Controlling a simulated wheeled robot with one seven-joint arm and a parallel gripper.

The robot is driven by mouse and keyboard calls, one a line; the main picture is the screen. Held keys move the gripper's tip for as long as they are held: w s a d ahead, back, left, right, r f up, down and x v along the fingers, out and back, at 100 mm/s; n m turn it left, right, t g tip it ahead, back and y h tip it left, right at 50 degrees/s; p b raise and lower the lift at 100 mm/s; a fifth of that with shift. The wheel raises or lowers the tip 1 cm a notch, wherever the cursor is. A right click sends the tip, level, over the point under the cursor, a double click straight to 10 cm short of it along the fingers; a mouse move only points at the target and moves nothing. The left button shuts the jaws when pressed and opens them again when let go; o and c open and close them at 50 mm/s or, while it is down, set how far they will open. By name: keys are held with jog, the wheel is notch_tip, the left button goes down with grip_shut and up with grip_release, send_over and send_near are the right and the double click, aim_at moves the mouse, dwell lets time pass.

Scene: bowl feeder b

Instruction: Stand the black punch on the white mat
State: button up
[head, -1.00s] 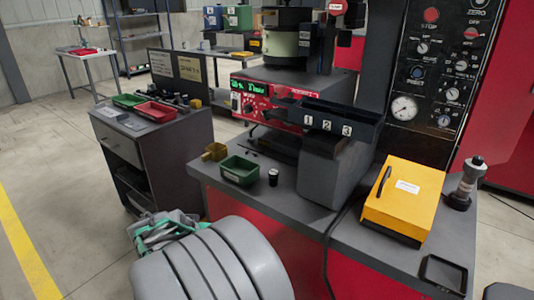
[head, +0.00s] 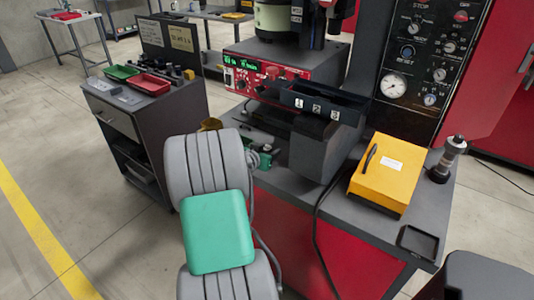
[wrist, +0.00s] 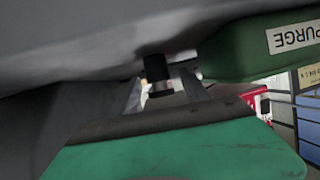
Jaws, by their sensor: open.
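The black punch (wrist: 156,68), a small dark cylinder with a paler end, shows in the wrist view, which is upside down. It stands on the grey bench top (wrist: 70,45), close to a green bin marked PURGE (wrist: 262,48). My gripper (wrist: 163,92) is open, with one finger on each side of the punch's paler end. I cannot tell whether either finger touches it. I cannot make out a white mat in either view.
A red-fronted machine (head: 285,75) with a dark numbered tray (head: 322,103) stands behind the work spot. A yellow box (head: 385,175), a dark shallow tray (head: 418,241) and an upright grey-black device (head: 447,160) are on the right. A side cabinet (head: 150,125) is at left.

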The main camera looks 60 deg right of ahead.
jog(key=shift+c, duration=0.3)
grip_shut()
dwell(0.4)
